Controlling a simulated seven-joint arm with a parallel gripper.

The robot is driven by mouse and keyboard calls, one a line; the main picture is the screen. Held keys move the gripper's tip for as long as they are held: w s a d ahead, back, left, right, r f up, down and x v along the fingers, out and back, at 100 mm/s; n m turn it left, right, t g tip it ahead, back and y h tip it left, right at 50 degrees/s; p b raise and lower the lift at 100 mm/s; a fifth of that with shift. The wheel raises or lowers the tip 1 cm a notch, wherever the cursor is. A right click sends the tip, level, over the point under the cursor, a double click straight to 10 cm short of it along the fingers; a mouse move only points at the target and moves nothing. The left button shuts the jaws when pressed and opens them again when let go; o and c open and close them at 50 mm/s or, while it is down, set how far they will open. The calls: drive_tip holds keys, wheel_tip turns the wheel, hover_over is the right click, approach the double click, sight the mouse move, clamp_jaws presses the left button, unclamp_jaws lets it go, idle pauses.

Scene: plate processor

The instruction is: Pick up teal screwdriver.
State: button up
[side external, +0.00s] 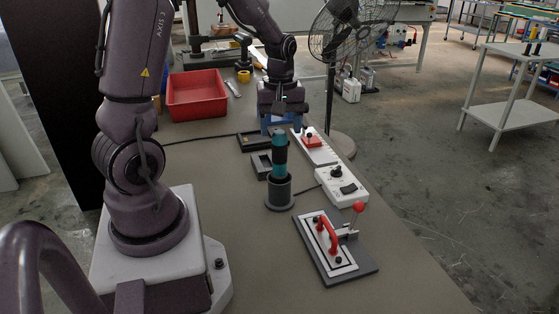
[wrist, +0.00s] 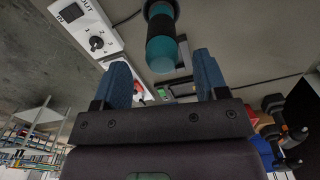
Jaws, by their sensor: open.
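The teal screwdriver (side external: 279,143) stands upright, handle up, in a dark round holder (side external: 279,192). Its handle is teal with a black band, and its lower part is hidden in the holder. My gripper (side external: 279,128) has blue fingers and is just behind the handle's top in the side external view. In the wrist view, my gripper (wrist: 163,72) is open, with its fingers apart and nothing between them. The screwdriver handle (wrist: 161,50) shows there just beyond the fingertips, roughly centred between them. I cannot tell whether they touch.
A white control box (side external: 342,186) with a knob stands right of the holder. A fixture plate with a red handle (side external: 327,238) is in front. A red bin (side external: 197,92) is at the back left. Small dark trays (side external: 261,164) lie close behind the holder.

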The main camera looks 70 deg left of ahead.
sight(279, 144)
wheel_tip(279, 144, down, 5)
drive_tip(key=shift+s+a+f, duration=0.1)
drive_tip(key=shift+c, duration=0.3)
drive_tip(key=c, duration=1)
